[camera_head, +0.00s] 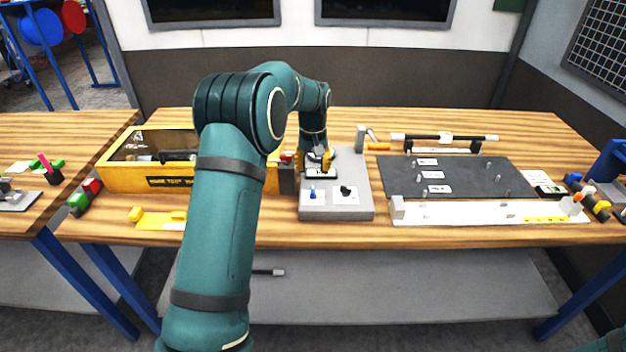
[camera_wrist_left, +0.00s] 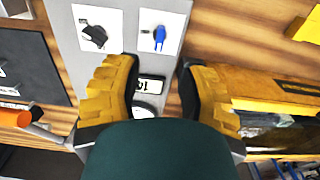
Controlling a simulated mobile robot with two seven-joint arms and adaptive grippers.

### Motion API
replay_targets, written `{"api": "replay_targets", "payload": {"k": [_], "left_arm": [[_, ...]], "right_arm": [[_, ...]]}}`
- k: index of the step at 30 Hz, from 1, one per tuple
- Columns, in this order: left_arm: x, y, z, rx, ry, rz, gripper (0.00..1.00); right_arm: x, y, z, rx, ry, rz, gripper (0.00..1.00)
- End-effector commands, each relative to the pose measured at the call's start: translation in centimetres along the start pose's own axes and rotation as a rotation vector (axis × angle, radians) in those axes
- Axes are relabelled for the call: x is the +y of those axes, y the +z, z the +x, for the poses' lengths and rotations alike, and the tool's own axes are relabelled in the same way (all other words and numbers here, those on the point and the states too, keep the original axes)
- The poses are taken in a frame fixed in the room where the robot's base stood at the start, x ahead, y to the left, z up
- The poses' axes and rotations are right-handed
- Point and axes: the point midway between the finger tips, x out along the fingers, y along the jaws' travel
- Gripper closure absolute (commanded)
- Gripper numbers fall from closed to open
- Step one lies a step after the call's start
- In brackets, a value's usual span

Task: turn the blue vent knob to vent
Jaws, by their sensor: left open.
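The blue vent knob (camera_head: 312,191) stands on a white label plate at the front left of the grey panel box (camera_head: 336,211). In the left wrist view the blue knob (camera_wrist_left: 159,36) is at the top, beyond the fingertips and clear of them. My left gripper (camera_head: 315,162) is over the rear part of the panel box, behind the knob. In the left wrist view its yellow-padded fingers (camera_wrist_left: 158,68) are apart with nothing held between them. My right gripper is not in view.
A black knob (camera_head: 346,190) sits right of the blue one. A small display (camera_wrist_left: 150,84) lies below the fingers. A yellow-framed case (camera_head: 120,178) is left of the panel box. A dark mat (camera_head: 455,178) and a white bar (camera_head: 470,212) are to the right.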

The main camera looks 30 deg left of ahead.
Motion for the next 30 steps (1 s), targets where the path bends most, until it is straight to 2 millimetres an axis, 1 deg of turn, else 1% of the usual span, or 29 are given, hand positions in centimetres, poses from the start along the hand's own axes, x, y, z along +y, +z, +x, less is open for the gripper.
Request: {"api": "replay_targets", "payload": {"k": [1, 3, 6, 9, 30], "left_arm": [[0.1, 0.0, -0.8, 0.002, 0.000, 0.001, 0.60], [0.1, 0.0, -1.6, 0.001, 0.000, 0.001, 0.60], [0.0, 0.0, -2.5, 0.001, 0.000, 0.000, 0.60], [0.0, 0.0, -2.8, 0.000, 0.000, 0.000, 0.60], [0.0, 0.0, -2.8, -0.001, 0.000, 0.000, 0.60]], "right_arm": [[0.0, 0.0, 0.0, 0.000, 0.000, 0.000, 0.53], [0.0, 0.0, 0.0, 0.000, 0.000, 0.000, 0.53], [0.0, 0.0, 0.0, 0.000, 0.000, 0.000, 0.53], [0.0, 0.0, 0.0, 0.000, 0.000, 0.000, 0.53], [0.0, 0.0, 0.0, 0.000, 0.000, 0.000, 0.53]]}}
